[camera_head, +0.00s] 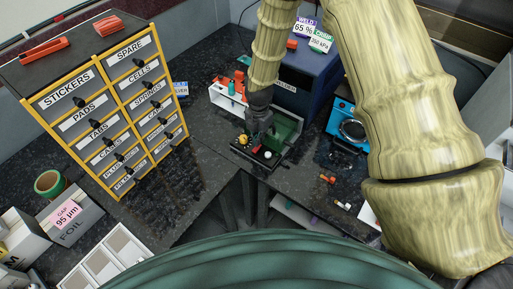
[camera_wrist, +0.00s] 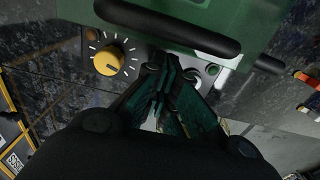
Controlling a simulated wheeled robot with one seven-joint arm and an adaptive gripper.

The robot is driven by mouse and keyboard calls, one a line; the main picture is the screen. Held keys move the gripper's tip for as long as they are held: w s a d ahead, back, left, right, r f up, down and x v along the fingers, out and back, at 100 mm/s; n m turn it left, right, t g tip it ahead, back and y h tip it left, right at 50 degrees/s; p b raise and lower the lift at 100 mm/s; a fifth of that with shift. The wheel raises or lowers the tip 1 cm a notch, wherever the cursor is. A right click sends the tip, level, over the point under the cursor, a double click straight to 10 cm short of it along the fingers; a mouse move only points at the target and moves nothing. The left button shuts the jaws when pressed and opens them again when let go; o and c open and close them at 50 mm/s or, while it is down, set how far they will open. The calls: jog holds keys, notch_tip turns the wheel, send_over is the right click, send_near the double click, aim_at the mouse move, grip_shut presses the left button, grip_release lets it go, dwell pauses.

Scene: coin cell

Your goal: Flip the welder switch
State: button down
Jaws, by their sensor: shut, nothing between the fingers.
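My gripper (camera_head: 260,132) is shut and empty, pointing down over the front panel of a green device (camera_head: 288,129). In the wrist view its fingertips (camera_wrist: 170,68) are together, close in front of the panel, right of a yellow dial knob (camera_wrist: 108,60). A small pale round part (camera_wrist: 212,69) shows just right of the fingers. The knob also shows in the head view (camera_head: 243,139). A blue box (camera_head: 310,80) with a partly hidden label stands behind. I cannot clearly make out a switch lever; the fingers cover part of the panel. I cannot tell whether they touch it.
A yellow-framed drawer cabinet (camera_head: 112,100) stands left. A white rack (camera_head: 226,100) is behind the green device, and a blue device (camera_head: 349,125) is to its right. Small loose parts (camera_head: 328,179) lie on the dark counter. The counter between cabinet and device is mostly clear.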

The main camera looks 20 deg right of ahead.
jog(key=shift+f+b, duration=0.6)
jog(key=shift+f, duration=0.6)
dwell(1.0)
jog(key=shift+r, duration=0.1)
jog(key=shift+r+p, duration=2.4)
jog(key=shift+r, duration=1)
jog(key=shift+a, duration=0.1)
